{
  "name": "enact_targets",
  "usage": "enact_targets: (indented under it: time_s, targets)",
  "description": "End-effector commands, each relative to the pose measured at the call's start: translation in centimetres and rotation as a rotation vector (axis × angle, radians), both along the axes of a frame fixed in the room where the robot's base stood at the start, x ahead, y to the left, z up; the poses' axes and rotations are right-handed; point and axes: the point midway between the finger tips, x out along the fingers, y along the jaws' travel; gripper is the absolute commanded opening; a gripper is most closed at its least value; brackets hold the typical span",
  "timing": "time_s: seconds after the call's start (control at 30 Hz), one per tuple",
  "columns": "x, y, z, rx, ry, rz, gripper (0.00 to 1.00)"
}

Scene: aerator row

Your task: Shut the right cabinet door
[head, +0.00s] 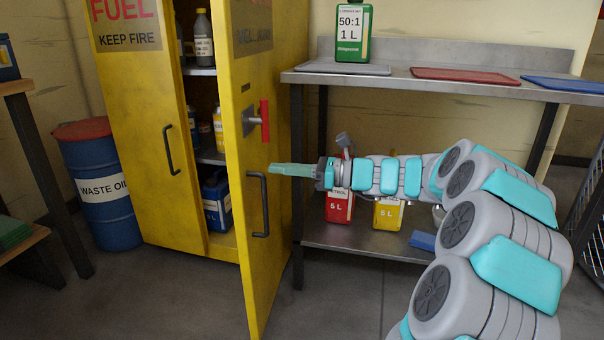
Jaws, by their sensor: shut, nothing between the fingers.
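The yellow fuel cabinet has its right door (257,200) swung open toward me, with its outer face to the right. That door bears a black bar handle (263,205) and a red lever latch (264,121) on a grey plate. The left door (140,130) looks shut. Bottles and cans show on the shelves through the gap between the doors. My gripper (272,169) is shut and empty. Its tip lies at the door's outer face in the picture, just above the black handle. I cannot tell whether it touches the door.
A steel bench (400,80) stands right of the cabinet, holding a green 50:1 can (352,35), a red tray (465,75) and a blue tray (565,84). Red (338,208) and yellow (388,214) cans stand on its lower shelf. A blue waste oil drum (100,190) stands left. Floor in front is clear.

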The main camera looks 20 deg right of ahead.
Motion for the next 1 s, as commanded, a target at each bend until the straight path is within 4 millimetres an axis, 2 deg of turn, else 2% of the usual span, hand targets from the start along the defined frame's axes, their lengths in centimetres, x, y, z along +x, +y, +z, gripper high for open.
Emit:
enact_targets:
  time_s: [0.1, 0.3, 0.5, 1.0]
  targets:
    - [1.1, 2.0, -0.2, 0.000, 0.000, 0.005, 0.00]
    - [2.4, 4.1, -0.1, -0.001, -0.001, 0.004, 0.00]
    - [2.9, 4.9, -0.1, 0.000, 0.000, 0.001, 0.00]
    - [3.1, 5.3, 0.1, 0.001, -0.001, -0.010, 0.00]
